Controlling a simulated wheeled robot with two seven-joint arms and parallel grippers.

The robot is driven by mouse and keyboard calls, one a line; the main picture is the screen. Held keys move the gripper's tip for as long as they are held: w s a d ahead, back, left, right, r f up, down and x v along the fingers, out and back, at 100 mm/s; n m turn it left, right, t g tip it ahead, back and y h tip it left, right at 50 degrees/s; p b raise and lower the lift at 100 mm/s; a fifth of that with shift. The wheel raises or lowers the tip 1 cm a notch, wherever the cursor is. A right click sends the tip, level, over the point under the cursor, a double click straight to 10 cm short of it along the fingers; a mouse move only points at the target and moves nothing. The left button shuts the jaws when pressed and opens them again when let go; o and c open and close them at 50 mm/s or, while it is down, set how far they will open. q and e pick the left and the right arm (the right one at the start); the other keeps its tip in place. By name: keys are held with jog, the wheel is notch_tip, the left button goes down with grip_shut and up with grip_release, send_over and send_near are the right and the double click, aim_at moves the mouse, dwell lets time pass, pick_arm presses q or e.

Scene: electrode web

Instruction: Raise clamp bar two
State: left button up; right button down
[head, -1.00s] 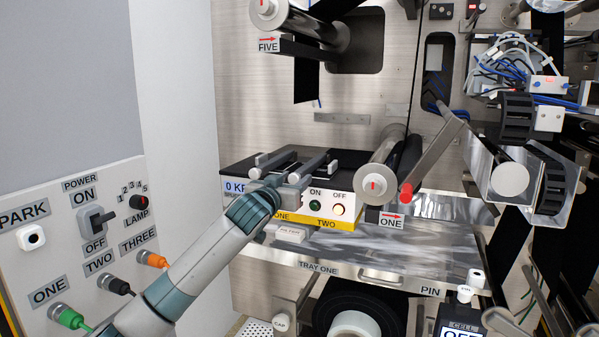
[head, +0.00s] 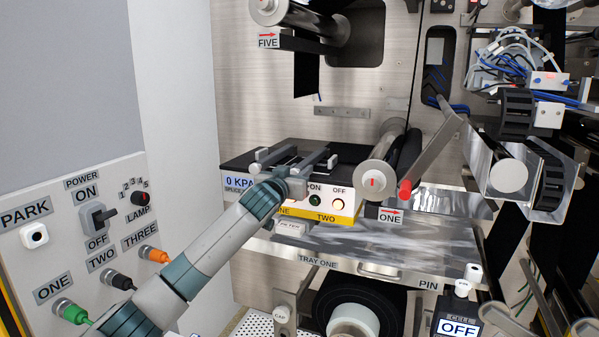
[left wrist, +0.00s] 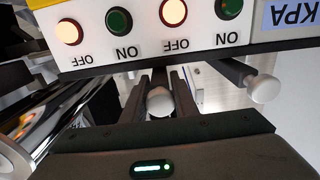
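Two clamp bars lie across the black top of the splice box (head: 290,207), whose front is marked ONE and TWO. Clamp bar one (head: 257,168) ends in a pale knob left of my left gripper; its knob shows in the left wrist view (left wrist: 263,88). My left gripper (head: 294,182) is at the front end of clamp bar two. In the left wrist view, which is upside down, the knob of clamp bar two (left wrist: 160,103) sits between the two dark fingers, which look close against it. Its grip area is partly hidden by the gripper in the head view. My right gripper is out of view.
Roller ONE (head: 374,180) with a red-tipped lever (head: 405,188) stands to the right. Tray one (head: 400,242) is below. A switch panel (head: 85,240) stands at the left.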

pick_arm(q)
jog(key=shift+r, duration=0.1)
grip_shut()
jog(key=shift+r+p, duration=0.55)
jog(key=shift+r, duration=0.6)
jog(key=w+d+r+p, duration=0.1)
jog(key=w+r+p, duration=0.2)
jog(key=r, duration=0.7)
jog(key=shift+w+r+p, duration=0.25)
jog(key=shift+w+p, duration=0.15)
jog(key=shift+p, duration=0.55)
jog(key=shift+d, duration=0.1)
jog(key=o, duration=0.8)
grip_release()
jog(key=shift+o, duration=1.1)
jog(key=shift+w+d+f, duration=0.1)
jog(key=shift+w+f, duration=0.1)
jog(key=shift+s, duration=0.1)
